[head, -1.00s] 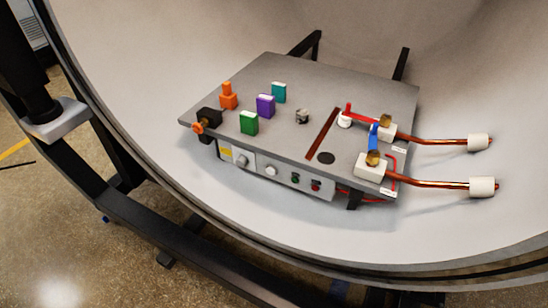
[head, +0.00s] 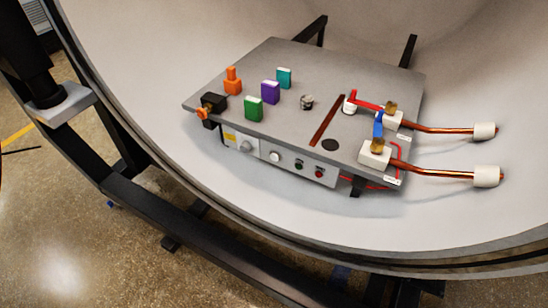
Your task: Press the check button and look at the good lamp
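A grey plate-topped unit (head: 330,97) sits inside the large round furnace chamber in the head view. Its front panel (head: 258,152) faces me. On the panel are a pale round knob (head: 245,146), a smaller white round button (head: 275,156) that looks like the check button, a small green lamp (head: 299,165) that looks like the good lamp, and a small red lamp (head: 319,174). The green lamp looks dark, with no clear glow. The labels are too small to read. Neither of my grippers is in view, and nothing touches the panel.
Orange (head: 232,82), green (head: 254,109), purple (head: 270,92) and teal (head: 284,77) blocks stand on the plate. Two copper rods (head: 440,173) with white ends stick out right. The chamber rim (head: 200,215) and a black frame (head: 165,205) lie in front.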

